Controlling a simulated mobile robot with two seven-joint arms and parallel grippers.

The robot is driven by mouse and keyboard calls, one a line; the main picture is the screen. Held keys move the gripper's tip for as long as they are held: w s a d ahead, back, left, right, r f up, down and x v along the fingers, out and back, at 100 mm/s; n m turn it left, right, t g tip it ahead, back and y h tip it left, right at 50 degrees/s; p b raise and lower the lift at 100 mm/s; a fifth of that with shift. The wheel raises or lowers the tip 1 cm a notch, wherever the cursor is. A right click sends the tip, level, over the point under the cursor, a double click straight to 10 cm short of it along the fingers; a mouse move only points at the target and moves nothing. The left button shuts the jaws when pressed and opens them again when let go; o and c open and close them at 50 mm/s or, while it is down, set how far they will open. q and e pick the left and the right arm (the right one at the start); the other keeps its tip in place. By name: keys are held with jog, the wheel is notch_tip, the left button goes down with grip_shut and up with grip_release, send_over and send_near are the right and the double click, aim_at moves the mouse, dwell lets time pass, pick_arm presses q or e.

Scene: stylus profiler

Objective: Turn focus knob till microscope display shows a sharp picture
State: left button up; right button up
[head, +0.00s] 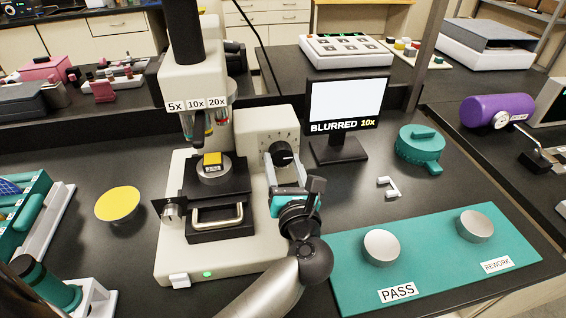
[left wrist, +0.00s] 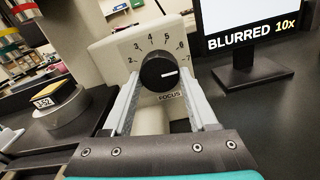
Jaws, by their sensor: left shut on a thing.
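The black focus knob (head: 282,153) is on the right side of the microscope (head: 262,125), in front of a numbered dial. In the left wrist view the knob (left wrist: 158,73) sits above the FOCUS label, its white mark pointing right, roughly toward the 6–7 side. My left gripper (head: 286,168) reaches up from below, its two pale fingers on either side of the knob, shut on it. The microscope display (head: 345,103) has a white screen and reads BLURRED 10x; its lower part (left wrist: 250,30) also shows in the left wrist view. My right gripper is not in view.
A yellow-topped sample (head: 213,160) is on the stage, left of my gripper. A teal mat (head: 440,262) with PASS and REWORK discs lies at right. A white bracket (head: 388,187) and a teal round device (head: 419,149) stand behind it.

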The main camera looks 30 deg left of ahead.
pick_arm(q)
jog(key=shift+r+m+p, duration=0.2)
jog(key=shift+m+p, duration=1.4)
jog(key=shift+p, duration=0.2)
jog(key=shift+a+f+m+p, duration=0.1)
jog(key=shift+m+p, duration=1.05)
jog(key=shift+m, duration=0.15)
jog(key=o, duration=1.4)
jog(key=shift+f, duration=0.1)
